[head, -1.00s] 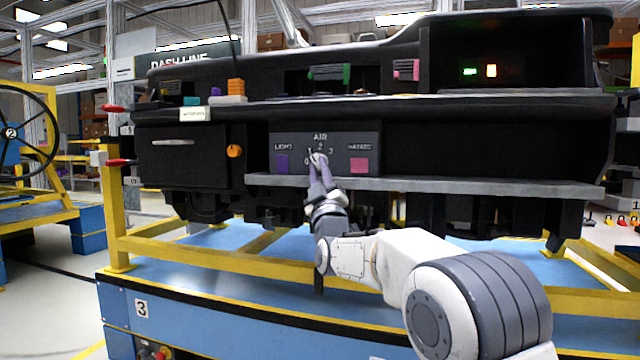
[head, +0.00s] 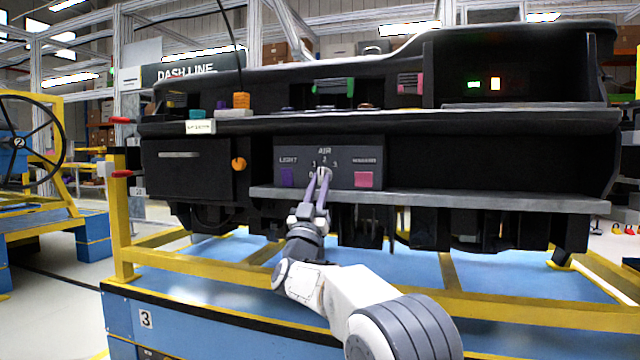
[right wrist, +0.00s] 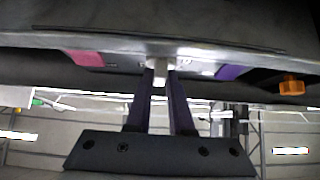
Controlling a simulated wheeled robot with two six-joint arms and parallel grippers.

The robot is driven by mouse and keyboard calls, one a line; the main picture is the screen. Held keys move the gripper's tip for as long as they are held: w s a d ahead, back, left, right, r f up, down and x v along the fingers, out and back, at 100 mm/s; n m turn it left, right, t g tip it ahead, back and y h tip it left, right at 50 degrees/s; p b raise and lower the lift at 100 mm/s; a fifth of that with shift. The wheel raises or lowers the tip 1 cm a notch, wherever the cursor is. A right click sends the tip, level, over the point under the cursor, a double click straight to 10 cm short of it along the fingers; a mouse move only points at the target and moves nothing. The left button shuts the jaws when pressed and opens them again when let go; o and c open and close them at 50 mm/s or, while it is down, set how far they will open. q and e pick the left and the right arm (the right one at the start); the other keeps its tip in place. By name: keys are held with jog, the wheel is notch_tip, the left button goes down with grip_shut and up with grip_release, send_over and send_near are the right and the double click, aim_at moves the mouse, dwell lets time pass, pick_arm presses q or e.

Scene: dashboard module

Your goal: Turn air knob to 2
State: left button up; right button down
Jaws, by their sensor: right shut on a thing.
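The AIR panel (head: 345,177) sits in the middle of the black dashboard module, with marks 0, 1, 2 and 3 around its knob. The air knob (right wrist: 160,70) shows as a pale piece between the fingertips in the right wrist view. My right gripper (head: 319,175) reaches up from below and is shut on the knob; its purple fingers hide most of it in the head view. The knob's exact pointing is hard to read, but it looks roughly upward, near the 2. My left gripper is not in view.
A purple LIGHT button (head: 287,177) is left of the knob and a pink HAZARD button (head: 364,179) is right. An orange knob (head: 239,164) is further left. A grey ledge (head: 430,199) runs just below the panel.

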jog(key=shift+f, duration=0.1)
jog(key=c, duration=0.8)
grip_release()
jog(key=shift+s+a, duration=0.1)
jog(key=p+v, duration=0.3)
jog(key=v, duration=0.7)
jog(key=shift+f, duration=0.2)
